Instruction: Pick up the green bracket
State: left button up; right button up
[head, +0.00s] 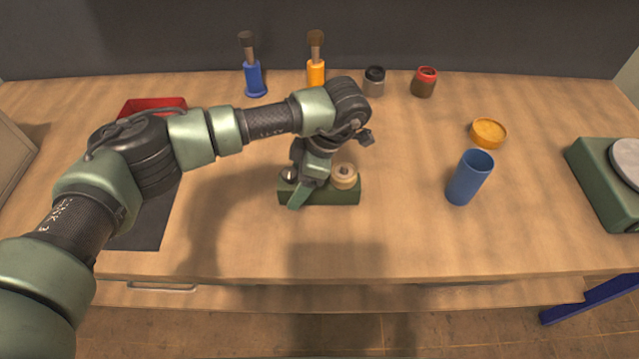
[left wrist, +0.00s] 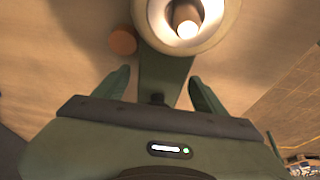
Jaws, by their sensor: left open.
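The green bracket (head: 338,197) lies on the wooden table in the middle of the head view, a dark green bar with a cream ring (head: 345,176) on its right part and a small round metallic piece (head: 289,175) at its left end. My left gripper (head: 302,192) is over the bracket's left part and hides some of it. In the left wrist view, the open fingers (left wrist: 160,88) stand on either side of the green bar (left wrist: 163,72), with the cream ring just beyond. I cannot tell whether the fingers touch it. My right gripper is not in view.
A blue cup (head: 468,178) and an orange dish (head: 488,133) stand to the right. Two brushes in blue (head: 254,79) and orange (head: 316,74) holders and two small jars line the back. A red tray (head: 152,104) is partly behind my left arm. The front middle is clear.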

pick_arm(q)
jog(key=shift+x, duration=0.85)
grip_shut()
jog(key=shift+w+r, duration=0.1)
jog(key=shift+r, duration=0.05)
jog(key=shift+r, duration=0.4)
notch_tip(320, 180, up, 19)
jog(key=b, duration=0.1)
